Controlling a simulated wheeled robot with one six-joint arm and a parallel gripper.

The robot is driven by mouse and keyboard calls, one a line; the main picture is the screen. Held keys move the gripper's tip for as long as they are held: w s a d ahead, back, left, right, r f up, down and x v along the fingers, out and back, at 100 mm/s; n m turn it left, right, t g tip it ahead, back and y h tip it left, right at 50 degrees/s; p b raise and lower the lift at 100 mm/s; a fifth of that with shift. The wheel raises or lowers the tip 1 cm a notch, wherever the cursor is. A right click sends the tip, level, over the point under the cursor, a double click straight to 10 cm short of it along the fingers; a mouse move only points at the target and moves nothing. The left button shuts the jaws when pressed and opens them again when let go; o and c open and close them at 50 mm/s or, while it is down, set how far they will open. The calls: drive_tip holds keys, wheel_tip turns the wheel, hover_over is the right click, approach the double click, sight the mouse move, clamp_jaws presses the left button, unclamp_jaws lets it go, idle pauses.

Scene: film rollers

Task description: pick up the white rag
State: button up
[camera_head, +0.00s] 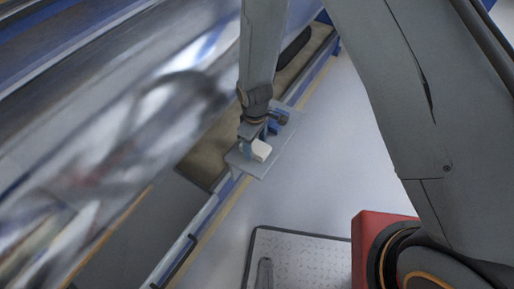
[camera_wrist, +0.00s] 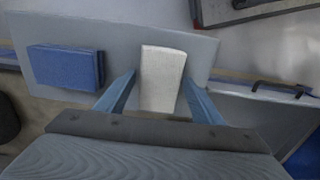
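The white rag (camera_wrist: 162,78) is a small folded block lying on a grey shelf plate (camera_wrist: 125,28). In the wrist view it sits between the two blue fingers of my gripper (camera_wrist: 161,92), with a gap on each side. In the head view the rag (camera_head: 260,150) shows beside my gripper (camera_head: 254,143), which reaches down to the plate and partly hides it. The gripper is open around the rag and does not visibly touch it.
A blue block (camera_wrist: 65,67) lies on the same plate, left of the rag in the wrist view. Large shiny rollers (camera_head: 110,120) fill the left of the head view. A black handle (camera_wrist: 282,88) shows at the right of the wrist view. Pale floor (camera_head: 320,160) lies right of the plate.

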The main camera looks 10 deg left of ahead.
sight(255, 146)
drive_tip(key=c, duration=0.8)
drive_tip(key=shift+r, duration=0.15)
wheel_tip(255, 146, up, 10)
drive_tip(key=shift+f, duration=0.1)
